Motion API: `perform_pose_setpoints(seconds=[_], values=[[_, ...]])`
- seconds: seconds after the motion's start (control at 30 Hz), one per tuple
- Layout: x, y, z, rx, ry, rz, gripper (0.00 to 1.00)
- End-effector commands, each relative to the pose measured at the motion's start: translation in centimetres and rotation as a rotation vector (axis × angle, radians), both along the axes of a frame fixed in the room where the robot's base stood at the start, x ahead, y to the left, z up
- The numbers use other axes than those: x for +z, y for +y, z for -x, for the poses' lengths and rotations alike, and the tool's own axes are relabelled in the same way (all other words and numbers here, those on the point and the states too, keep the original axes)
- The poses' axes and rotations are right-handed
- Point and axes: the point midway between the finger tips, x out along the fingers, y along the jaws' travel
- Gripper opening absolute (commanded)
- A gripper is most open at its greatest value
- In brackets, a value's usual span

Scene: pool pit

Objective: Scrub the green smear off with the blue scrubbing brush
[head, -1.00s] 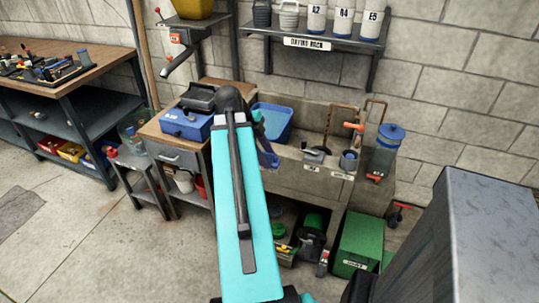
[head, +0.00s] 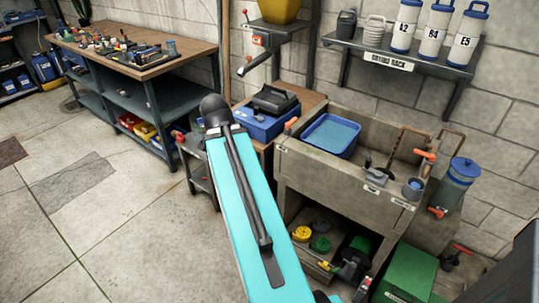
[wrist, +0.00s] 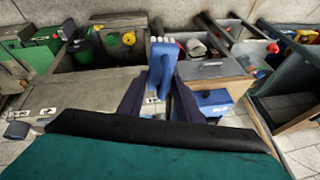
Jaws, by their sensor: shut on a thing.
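The blue scrubbing brush (wrist: 163,68) is in the wrist view, upright in the picture with its pale bristles at the top. My gripper (wrist: 160,88) is shut on it, its two dark fingers on either side of the lower part. In the head view my teal arm hides the gripper and the brush. The brush appears clear of any surface.
A concrete sink (head: 330,175) holds a blue tub (head: 330,134). A blue case (head: 263,122) stands on the cabinet left of it. A workbench (head: 150,62) with small parts is at upper left. Open floor lies left.

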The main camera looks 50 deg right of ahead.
Motion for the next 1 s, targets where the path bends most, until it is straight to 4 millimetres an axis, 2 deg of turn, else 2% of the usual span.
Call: perform_pose_setpoints(seconds=[0.1, 0.37, 0.5, 0.67, 0.8, 1.0], values=[[0.6, 3.3, -3.0, 0.192, -0.003, 0.0, 0.14], [1.9, 10.6, -8.5, 0.598, -0.008, 0.002, 0.14], [2.8, 14.9, -11.2, 0.816, -0.007, 0.002, 0.14], [3.9, 20.2, -13.7, 1.069, -0.008, 0.0, 0.14], [4.9, 25.2, -15.6, 1.294, -0.007, -0.001, 0.14], [6.3, 31.7, -17.3, 1.569, -0.007, 0.0, 0.14]])
